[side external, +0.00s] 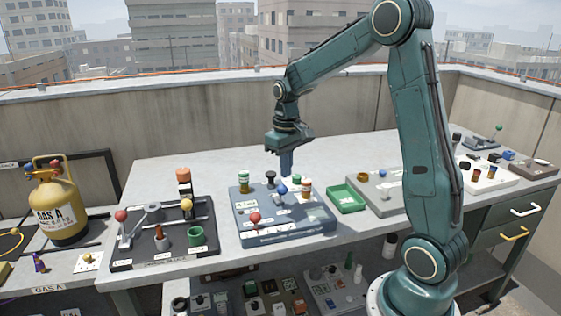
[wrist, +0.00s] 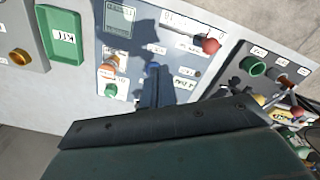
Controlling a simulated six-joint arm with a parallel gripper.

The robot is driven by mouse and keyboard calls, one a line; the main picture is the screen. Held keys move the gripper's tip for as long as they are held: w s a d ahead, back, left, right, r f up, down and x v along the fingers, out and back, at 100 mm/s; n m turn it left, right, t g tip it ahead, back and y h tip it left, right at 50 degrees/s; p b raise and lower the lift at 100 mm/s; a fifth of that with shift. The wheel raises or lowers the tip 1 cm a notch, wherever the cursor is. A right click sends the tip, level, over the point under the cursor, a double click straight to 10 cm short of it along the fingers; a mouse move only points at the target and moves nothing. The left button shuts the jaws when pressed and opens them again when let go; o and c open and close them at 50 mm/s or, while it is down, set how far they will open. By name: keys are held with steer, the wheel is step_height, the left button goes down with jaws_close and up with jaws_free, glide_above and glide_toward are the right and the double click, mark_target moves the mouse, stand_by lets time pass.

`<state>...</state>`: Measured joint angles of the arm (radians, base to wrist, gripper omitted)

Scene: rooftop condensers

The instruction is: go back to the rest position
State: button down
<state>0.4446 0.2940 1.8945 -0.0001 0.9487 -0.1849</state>
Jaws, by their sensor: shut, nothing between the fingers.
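My gripper (side external: 286,163) is shut and empty. It hangs pointing down just above the grey-blue control panel (side external: 310,222) in the middle of the bench. In the side view its fingertips are over the back part of the panel, near a blue knob (side external: 282,190). In the wrist view the shut fingers (wrist: 155,85) reach toward the blue knob (wrist: 153,66) and partly cover the panel. I cannot tell whether the fingertips touch the knob. A red ball-topped lever (side external: 255,218) and orange-and-white knobs (side external: 306,187) stand on the same panel.
A green tray (side external: 346,199) lies right of the panel, beside a grey board (side external: 385,200). A dark lever board (side external: 165,238) stands to the left. A yellow gas cylinder (side external: 58,205) stands at far left. The bench behind the panel is clear.

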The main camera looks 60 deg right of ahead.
steer(key=s+a+r+n+t, duration=0.1)
steer(key=s+a+r+t, duration=0.1)
steer(key=s+a+r, duration=0.3)
steer(key=s+a+r+n+t, duration=0.2)
steer(key=s+a+r, duration=0.3)
steer(key=s+a, duration=0.7)
steer(key=shift+s+a+t, duration=0.25)
steer(key=shift+s+t, duration=0.55)
steer(key=shift+s, duration=0.15)
steer(key=shift+w, duration=0.15)
steer(key=w+d+f+n+g, duration=0.2)
steer(key=w+d+f+n, duration=0.2)
steer(key=w+d+n, duration=0.3)
steer(key=w+d+f+n+g, duration=0.3)
steer(key=w+d+f+n, duration=0.2)
steer(key=n, duration=1.3)
steer(key=w+d, duration=0.3)
steer(key=w, duration=0.2)
steer(key=shift+f+y, duration=0.2)
steer(key=shift+y, duration=0.1)
